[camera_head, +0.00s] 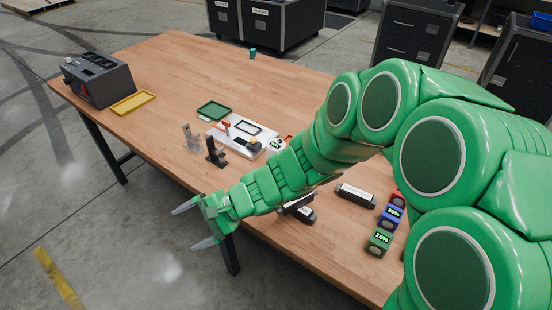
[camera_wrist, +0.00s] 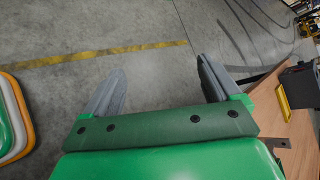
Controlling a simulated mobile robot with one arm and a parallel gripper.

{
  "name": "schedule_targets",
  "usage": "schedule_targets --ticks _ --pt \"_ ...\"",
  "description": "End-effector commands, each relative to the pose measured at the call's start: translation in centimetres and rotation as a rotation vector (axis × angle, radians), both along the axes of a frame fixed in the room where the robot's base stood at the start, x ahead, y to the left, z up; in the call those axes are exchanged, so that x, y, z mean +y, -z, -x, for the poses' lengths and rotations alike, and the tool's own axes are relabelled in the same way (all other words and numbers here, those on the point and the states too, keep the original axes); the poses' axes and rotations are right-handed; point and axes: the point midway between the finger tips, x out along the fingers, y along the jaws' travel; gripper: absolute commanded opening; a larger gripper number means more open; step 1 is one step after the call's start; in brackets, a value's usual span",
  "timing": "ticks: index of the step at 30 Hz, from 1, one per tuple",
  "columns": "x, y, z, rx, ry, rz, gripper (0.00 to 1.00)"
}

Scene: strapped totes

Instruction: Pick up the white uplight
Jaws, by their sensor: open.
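My gripper (camera_head: 183,229) is at the end of my green arm, past the front edge of the wooden table, over the floor. In the wrist view its two grey fingers (camera_wrist: 160,68) stand wide apart with only concrete floor between them. I cannot make out for sure which thing is the white uplight. A white board (camera_head: 226,142) with small parts on it lies mid-table. A pale grey upright piece (camera_head: 191,138) and a black upright piece (camera_head: 214,153) stand at its near left side. My arm hides part of the table to the right.
The table (camera_head: 190,60) has free room at the back. A grey device (camera_head: 98,78), a yellow tray (camera_head: 132,103) and a green tray (camera_head: 213,111) are to the left. Black cylindrical pieces (camera_head: 355,195) and coloured blocks (camera_head: 380,240) lie right. The table's corner edge is near my gripper.

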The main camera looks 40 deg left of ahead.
Motion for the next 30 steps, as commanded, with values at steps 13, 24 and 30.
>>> schedule_targets --ticks 13,24,30 --pt "1.4 -4.1 -19.8 0.425 0.855 0.003 0.9" --pt "-3.9 -3.2 -30.5 0.746 1.316 0.047 0.9" --pt "-5.2 -2.7 -32.2 0.809 1.396 0.059 0.9"
